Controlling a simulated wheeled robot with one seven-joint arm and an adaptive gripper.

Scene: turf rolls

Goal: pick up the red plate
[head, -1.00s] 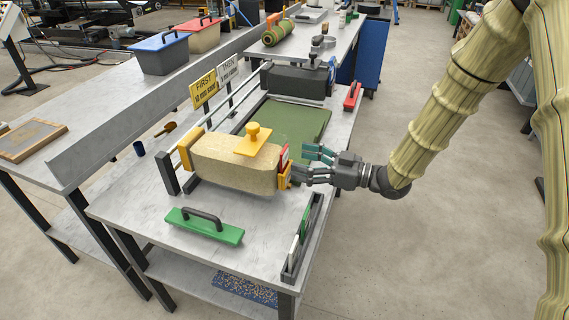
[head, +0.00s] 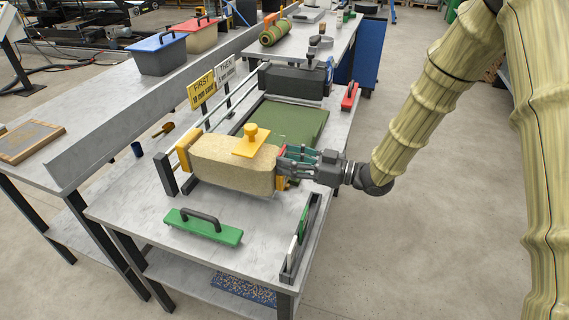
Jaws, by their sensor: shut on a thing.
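The red plate (head: 282,150) stands upright at the right end of a tan roll (head: 230,165), beside the yellow end piece (head: 280,175). Only a thin red sliver of it shows; my fingers hide the rest. My gripper (head: 286,164) reaches in from the right with its fingers at the plate, and it is shut on it. The plate is still at the roll's end; whether it touches the yellow piece I cannot tell.
A yellow plate with a knob (head: 251,140) lies on the roll. A green handled block (head: 204,227) is in front. A red handled block (head: 350,97) and a black box (head: 296,82) are behind. An upright rail (head: 300,240) stands at the front right edge.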

